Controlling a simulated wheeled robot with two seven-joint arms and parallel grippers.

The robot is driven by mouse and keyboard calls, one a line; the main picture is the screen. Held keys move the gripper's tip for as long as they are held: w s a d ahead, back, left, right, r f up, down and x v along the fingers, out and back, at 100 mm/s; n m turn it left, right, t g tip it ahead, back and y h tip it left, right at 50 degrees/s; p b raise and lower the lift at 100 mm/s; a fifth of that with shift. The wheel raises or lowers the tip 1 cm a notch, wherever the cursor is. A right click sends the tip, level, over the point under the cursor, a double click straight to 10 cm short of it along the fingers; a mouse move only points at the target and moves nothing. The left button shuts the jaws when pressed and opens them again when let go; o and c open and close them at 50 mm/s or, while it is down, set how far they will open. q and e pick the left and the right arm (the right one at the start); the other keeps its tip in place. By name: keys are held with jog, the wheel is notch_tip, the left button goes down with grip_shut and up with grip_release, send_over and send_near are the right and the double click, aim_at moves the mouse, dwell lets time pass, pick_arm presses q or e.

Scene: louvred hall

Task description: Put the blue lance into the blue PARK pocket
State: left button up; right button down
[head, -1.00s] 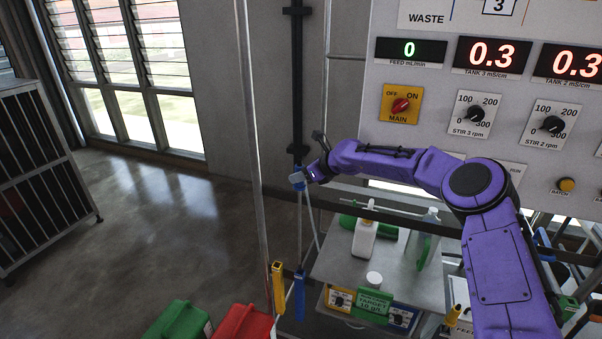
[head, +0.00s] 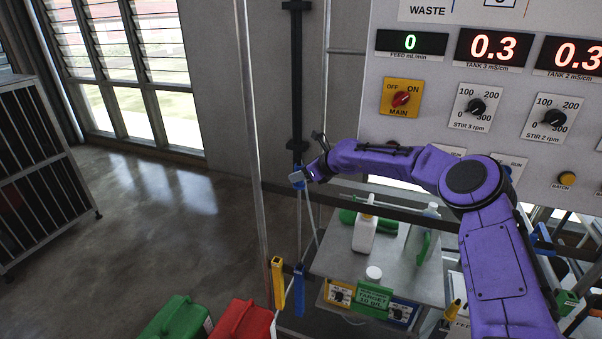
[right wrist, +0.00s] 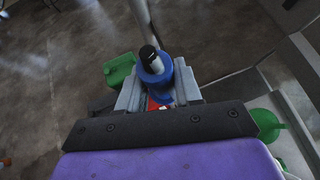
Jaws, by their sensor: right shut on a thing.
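My right gripper (head: 298,178) is shut on the blue lance, high in front of the wall. In the right wrist view the lance's blue collar (right wrist: 155,72) sits between the jaws (right wrist: 158,92), with a pale, black-tipped end standing out of it. In the head view the thin lance shaft (head: 299,225) hangs upright below the gripper. Its lower end meets the top of the blue pocket (head: 299,292) in the picture; I cannot tell whether it is inside or behind the mouth. A yellow pocket (head: 278,284) stands just left of the blue one. My left gripper is not in view.
A grey post (head: 254,150) rises left of the lance. A bench (head: 330,258) at right holds a white bottle (head: 364,236) and a small white-capped bottle (head: 374,274). Green (head: 173,318) and red (head: 240,320) cans stand below. The control panel (head: 440,105) fills the upper right. Floor at left is open.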

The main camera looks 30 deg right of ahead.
jog(key=b, duration=0.3)
send_over(300, 248)
jog(key=shift+f, duration=3.45)
jog(key=shift+s+d+f+b, duration=0.1)
jog(key=shift+d+f+b, duration=0.05)
jog(key=shift+f+b, duration=10.8)
